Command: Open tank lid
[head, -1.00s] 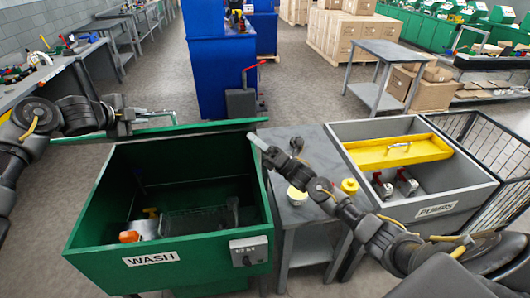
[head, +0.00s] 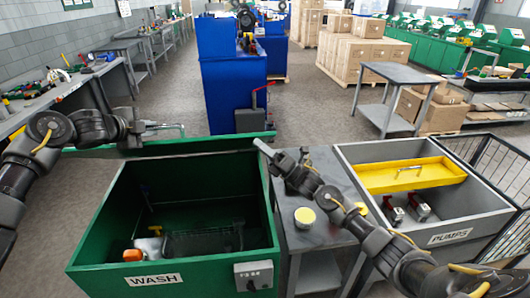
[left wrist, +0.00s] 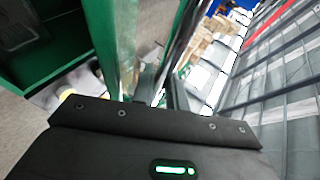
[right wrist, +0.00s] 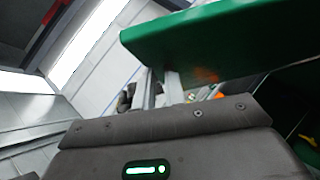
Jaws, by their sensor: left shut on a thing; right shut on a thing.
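The green wash tank (head: 90,255) stands open at front left, with its dark inside in view. Its green lid (head: 200,144) shows as a narrow strip, nearly edge-on, along the tank's far side. My left gripper (head: 142,129) is at the lid's left part, by a thin metal bar. In the left wrist view its fingers (left wrist: 160,92) close beside a green edge. My right gripper (head: 264,148) is at the lid's right end. In the right wrist view its fingers (right wrist: 160,88) are at the edge of a green panel (right wrist: 225,40). The exact grip points are partly hidden.
In the tank lie a wire basket (head: 205,240) and an orange-capped item (head: 132,255). To the right are a grey table (head: 320,235) with yellow-topped containers and a grey pumps bin (head: 450,218) with a yellow tray (head: 412,175). A blue cabinet (head: 232,90) stands behind the tank.

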